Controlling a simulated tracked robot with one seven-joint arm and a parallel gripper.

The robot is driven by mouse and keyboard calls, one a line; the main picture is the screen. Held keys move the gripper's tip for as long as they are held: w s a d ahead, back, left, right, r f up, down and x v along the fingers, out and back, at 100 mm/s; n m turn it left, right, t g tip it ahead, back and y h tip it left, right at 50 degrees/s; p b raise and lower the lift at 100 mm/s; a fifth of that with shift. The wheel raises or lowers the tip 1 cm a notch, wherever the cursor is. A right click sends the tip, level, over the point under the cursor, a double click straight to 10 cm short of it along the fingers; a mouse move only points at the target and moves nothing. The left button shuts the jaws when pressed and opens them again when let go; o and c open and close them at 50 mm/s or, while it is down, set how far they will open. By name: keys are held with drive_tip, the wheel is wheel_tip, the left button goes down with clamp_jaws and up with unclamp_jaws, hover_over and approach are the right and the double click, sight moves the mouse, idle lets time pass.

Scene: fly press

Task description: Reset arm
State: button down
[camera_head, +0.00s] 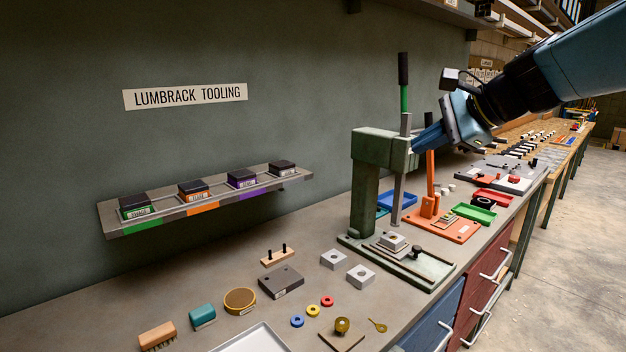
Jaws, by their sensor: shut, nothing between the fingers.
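My gripper (428,137) is at the upper right, with my arm reaching in from the right edge. Its fingers are shut and look empty, and their tips are by the head of the green fly press (366,195). I cannot tell whether they touch it. The press stands on the bench with a vertical ram (398,200) above a small light block (393,241) on its base. A lever with a black grip and green lower part (404,85) stands upright above the press head.
A wall shelf (160,219) holds several dark blocks. Loose blocks, coloured rings, a brush (157,336) and a white tray (250,340) lie on the front bench. Open floor lies right.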

drive_tip(key=s+d+f+n+g+h, duration=0.2)
drive_tip(key=s+f+n+h, duration=0.5)
drive_tip(key=s+f+n, duration=0.5)
drive_tip(key=s+n, duration=0.2)
drive_tip(key=n, duration=0.1)
drive_tip(key=shift+s+d, duration=0.3)
drive_tip(key=shift+d, duration=0.05)
